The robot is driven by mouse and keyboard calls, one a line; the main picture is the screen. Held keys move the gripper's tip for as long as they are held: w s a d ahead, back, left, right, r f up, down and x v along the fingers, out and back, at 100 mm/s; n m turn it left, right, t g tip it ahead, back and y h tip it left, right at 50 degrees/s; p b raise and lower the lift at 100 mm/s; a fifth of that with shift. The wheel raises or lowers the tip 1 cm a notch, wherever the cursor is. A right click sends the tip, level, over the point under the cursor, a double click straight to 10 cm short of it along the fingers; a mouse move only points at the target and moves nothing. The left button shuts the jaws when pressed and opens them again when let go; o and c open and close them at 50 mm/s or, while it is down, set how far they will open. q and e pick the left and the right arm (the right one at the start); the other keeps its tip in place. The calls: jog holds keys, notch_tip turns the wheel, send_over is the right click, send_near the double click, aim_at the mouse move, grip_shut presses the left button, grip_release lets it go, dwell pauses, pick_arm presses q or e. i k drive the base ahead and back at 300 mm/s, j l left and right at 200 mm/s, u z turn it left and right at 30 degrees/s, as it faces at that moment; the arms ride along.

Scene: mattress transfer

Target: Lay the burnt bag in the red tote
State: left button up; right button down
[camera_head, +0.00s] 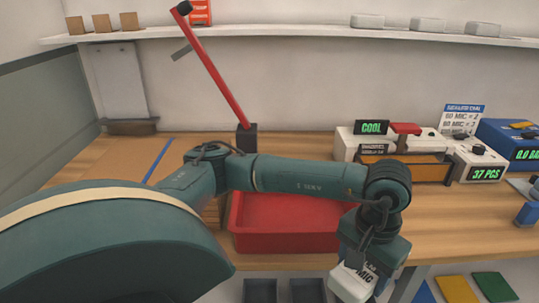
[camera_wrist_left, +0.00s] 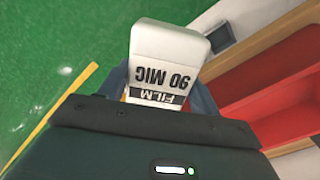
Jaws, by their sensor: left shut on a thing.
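The red tote (camera_head: 285,238) sits at the front edge of the wooden bench, partly behind my left arm; its red wall also shows at the right of the left wrist view (camera_wrist_left: 270,92). My left gripper (camera_head: 362,268) points down in front of the bench, right of the tote. It is shut on a white block (camera_head: 352,284) printed "FILM 90 MIC", which fills the middle of the left wrist view (camera_wrist_left: 165,50). The block is outside the tote. I cannot make out a burnt bag for sure. My right gripper is not in view.
A red pole (camera_head: 218,75) rises from the bench. A shelf (camera_head: 300,34) runs along the wall. Dark bins (camera_head: 260,290) sit below.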

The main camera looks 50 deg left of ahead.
aim_at(284, 220)
jog(key=k+j, duration=1)
jog(key=i+j, duration=0.25)
jog(key=i, duration=0.2)
jog(key=i+j, duration=0.2)
jog(key=i, duration=0.25)
